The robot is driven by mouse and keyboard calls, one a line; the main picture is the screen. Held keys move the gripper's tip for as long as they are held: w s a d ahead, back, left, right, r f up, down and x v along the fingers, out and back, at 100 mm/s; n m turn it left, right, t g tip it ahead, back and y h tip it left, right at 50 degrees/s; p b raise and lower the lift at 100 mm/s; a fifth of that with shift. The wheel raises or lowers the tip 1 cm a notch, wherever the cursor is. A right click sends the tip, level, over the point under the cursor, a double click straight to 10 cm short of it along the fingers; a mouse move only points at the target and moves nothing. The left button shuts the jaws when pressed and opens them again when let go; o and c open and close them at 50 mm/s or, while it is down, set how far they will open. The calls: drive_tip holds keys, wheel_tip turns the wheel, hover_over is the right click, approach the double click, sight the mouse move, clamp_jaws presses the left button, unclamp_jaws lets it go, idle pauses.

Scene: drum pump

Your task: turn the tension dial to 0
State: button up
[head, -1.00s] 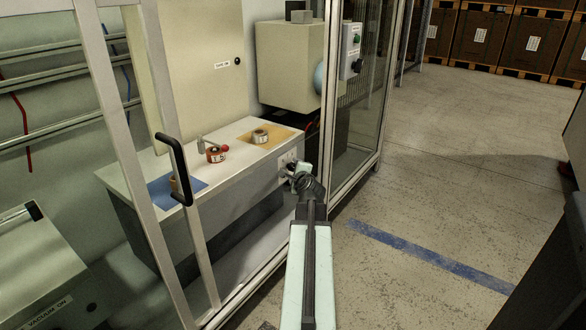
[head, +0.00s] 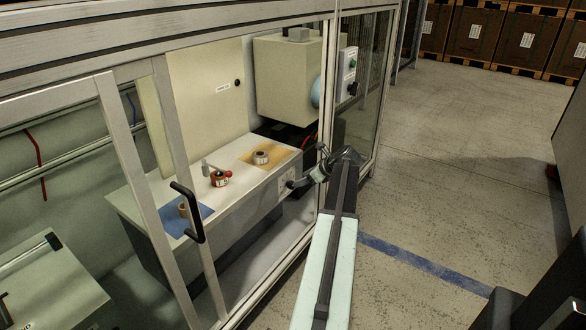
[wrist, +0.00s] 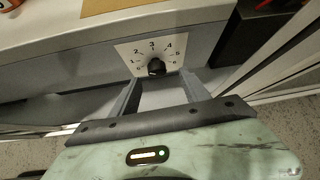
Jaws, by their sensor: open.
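The tension dial (wrist: 156,67) is a black knob on a white scale plate (wrist: 128,49) with printed numbers, on the front face of the bench. In the head view my gripper (head: 291,184) is at the bench's right front, close to the plate (head: 285,174), and partly hides the dial.
The white bench (head: 235,192) carries a blue mat (head: 203,211), a red fixture (head: 220,179) and a tape roll on an orange mat (head: 285,153). A glazed door frame with a black handle (head: 188,211) stands at the left. Framed glass panels (head: 362,90) stand right of my gripper.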

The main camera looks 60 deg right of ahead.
sight(291, 185)
drive_tip(key=w+f+m+y+b, duration=0.1)
drive_tip(key=w+f+b, duration=0.3)
drive_tip(key=b, duration=0.1)
drive_tip(key=shift+w+f+y, duration=0.15)
drive_tip(key=shift+y, duration=0.15)
clamp_jaws()
idle(0.4)
